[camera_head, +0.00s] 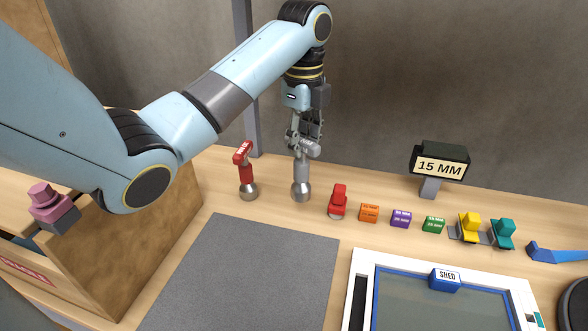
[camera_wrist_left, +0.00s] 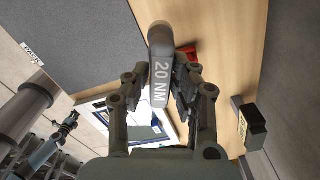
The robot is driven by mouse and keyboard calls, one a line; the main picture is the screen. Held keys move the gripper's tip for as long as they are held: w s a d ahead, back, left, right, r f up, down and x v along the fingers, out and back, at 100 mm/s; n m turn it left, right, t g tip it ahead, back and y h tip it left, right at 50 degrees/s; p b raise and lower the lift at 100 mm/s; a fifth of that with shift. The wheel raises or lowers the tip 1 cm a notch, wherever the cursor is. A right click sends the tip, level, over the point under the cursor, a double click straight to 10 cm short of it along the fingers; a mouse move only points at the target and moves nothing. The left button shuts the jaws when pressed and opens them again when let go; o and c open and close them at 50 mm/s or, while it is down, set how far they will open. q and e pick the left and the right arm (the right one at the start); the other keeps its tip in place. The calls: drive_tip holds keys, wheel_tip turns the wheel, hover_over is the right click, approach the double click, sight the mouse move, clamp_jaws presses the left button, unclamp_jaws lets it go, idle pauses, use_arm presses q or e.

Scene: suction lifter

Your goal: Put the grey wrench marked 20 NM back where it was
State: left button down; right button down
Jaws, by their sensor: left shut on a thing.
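The grey wrench (camera_head: 302,172) is upright at the back of the table, its lower end at a round silver base (camera_head: 301,193); I cannot tell whether it rests there or is held just above. In the left wrist view the grey wrench (camera_wrist_left: 160,75) shows its 20 NM mark between the fingers. My left gripper (camera_head: 304,138) points down from above and is shut on the wrench's top part. A red wrench-like tool (camera_head: 245,168) stands upright on a similar silver base to the left.
Right of the wrench stand a red piece (camera_head: 338,199), small orange (camera_head: 369,212), purple (camera_head: 401,218) and green (camera_head: 433,224) blocks, and a 15 MM sign (camera_head: 440,165). A grey mat (camera_head: 240,275) lies clear in front. A white-framed SHED panel (camera_head: 361,262) is at front right.

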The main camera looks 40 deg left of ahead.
use_arm(q)
drive_tip(key=w+a+f+p, duration=0.1)
drive_tip(key=a+f, duration=0.3)
drive_tip(key=f, duration=0.2)
drive_tip(key=shift+w+f, duration=0.15)
drive_tip(key=shift+w, duration=0.05)
use_arm(e)
drive_tip(key=shift+w+d+r, duration=0.1)
drive_tip(key=shift+w+r, duration=0.15)
drive_tip(key=shift+r, duration=0.45)
use_arm(q)
drive_tip(key=c, duration=1.1)
unclamp_jaws()
drive_tip(key=shift+f, duration=0.15)
wheel_tip(320, 180, up, 12)
drive_tip(key=shift+r+p, duration=0.2)
drive_tip(key=shift+p, duration=0.15)
use_arm(e)
drive_tip(key=shift+r, duration=0.15)
